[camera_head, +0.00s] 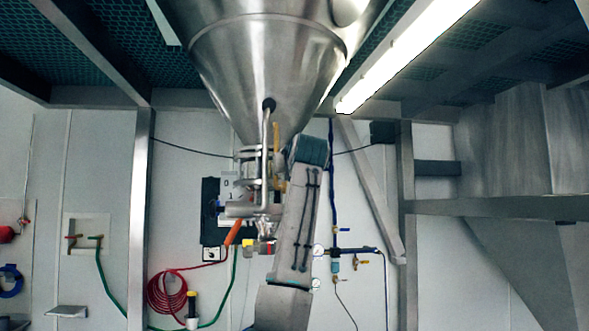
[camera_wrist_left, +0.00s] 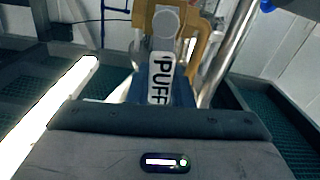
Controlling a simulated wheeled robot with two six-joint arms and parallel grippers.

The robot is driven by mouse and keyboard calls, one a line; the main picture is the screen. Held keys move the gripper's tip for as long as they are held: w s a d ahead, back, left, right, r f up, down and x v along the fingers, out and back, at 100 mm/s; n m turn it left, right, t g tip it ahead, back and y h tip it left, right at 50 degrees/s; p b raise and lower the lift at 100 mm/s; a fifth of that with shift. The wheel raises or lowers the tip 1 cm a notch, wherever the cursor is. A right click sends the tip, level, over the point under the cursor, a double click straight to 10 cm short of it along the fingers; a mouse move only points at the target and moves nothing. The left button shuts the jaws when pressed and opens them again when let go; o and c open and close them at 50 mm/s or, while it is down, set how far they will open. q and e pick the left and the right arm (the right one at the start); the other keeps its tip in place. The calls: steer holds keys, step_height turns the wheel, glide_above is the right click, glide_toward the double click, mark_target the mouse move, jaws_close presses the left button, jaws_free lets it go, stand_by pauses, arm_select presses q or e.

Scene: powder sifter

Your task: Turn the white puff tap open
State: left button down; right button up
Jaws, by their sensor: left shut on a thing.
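The white puff tap (camera_wrist_left: 162,72) shows in the left wrist view as a white handle with a round top and the word PUFF on it. In the head view my arm rises from the bottom centre to just right of the pipework below the steel cone (camera_head: 262,80). The arm hides the puff tap and my fingertips there. I cannot tell how far the tap is turned. My right gripper is not in view.
Yellow parts (camera_wrist_left: 205,45) and a steel pipe (camera_wrist_left: 234,40) stand close to the handle. A valve assembly (camera_head: 255,190) hangs under the cone. A red hose (camera_head: 167,293), a green hose (camera_head: 108,280) and gauges (camera_head: 317,250) are on the wall. Steel beams (camera_head: 142,210) frame the space.

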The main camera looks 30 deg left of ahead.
arm_select(q)
steer(key=shift+s+a+f+n+b, duration=0.15)
steer(key=shift+s+a+n+b, duration=0.15)
steer(key=shift+n, duration=0.65)
steer(key=shift+s+a+f+n+b, duration=0.2)
steer(key=shift+a+n+b, duration=0.15)
steer(key=shift+n, duration=0.55)
steer(key=shift+s+a+f+n+b, duration=0.15)
steer(key=shift+s+a+n+b, duration=0.15)
steer(key=shift+n, duration=0.65)
steer(key=c, duration=1.3)
jaws_free()
steer(key=b+v, duration=0.6)
steer(key=v, duration=0.4)
steer(key=shift+s+d, duration=0.2)
steer(key=shift+s, duration=0.1)
